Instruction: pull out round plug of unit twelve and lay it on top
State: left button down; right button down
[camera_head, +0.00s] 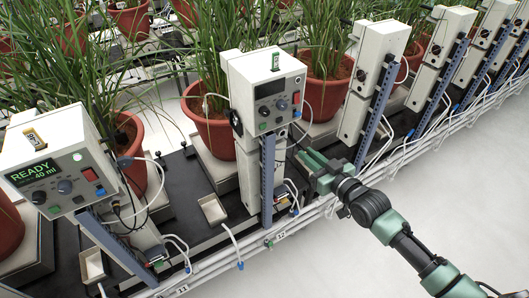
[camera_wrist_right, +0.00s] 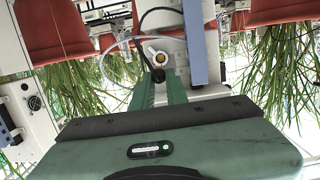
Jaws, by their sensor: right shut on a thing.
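Unit twelve is the cream box (camera_head: 263,88) on a post, with a dark display, above the "12" label (camera_head: 281,236) on the rail. My right gripper (camera_head: 298,151) reaches in from the right to the side of its post. In the right wrist view, the green fingers (camera_wrist_right: 160,84) are shut on a small black round plug (camera_wrist_right: 158,75) with a black cable (camera_wrist_right: 146,20). Whether the plug still sits in its socket is hidden. A white fitting with a yellow centre (camera_wrist_right: 158,57) shows just beyond it. My left gripper is not in view.
A similar unit reading READY 40 ml (camera_head: 55,165) stands at left, and more units (camera_head: 375,60) run off to the right. Potted grasses (camera_head: 208,115) stand behind. White pipes (camera_head: 330,205) run along the front.

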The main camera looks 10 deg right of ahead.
notch_tip(320, 180, up, 9)
jog(key=m+g+p, duration=0.1)
jog(key=p, duration=0.4)
jog(key=m+p, duration=0.2)
jog(key=p, duration=0.3)
jog(key=shift+w+d+g+h, duration=0.15)
jog(key=shift+g+h, duration=0.25)
notch_tip(320, 180, up, 27)
jog(key=w+m+g+y, duration=0.2)
jog(key=m+g, duration=0.6)
jog(key=m, duration=0.1)
jog(key=w+a, duration=0.3)
jog(key=w, duration=0.5)
jog(key=w+a, duration=0.3)
jog(key=w, duration=0.4)
notch_tip(320, 180, down, 8)
jog(key=shift+w+d+r+b, duration=0.1)
jog(key=shift+b, duration=0.55)
jog(key=shift+f, duration=0.55)
jog(key=c, duration=1.3)
grip_release()
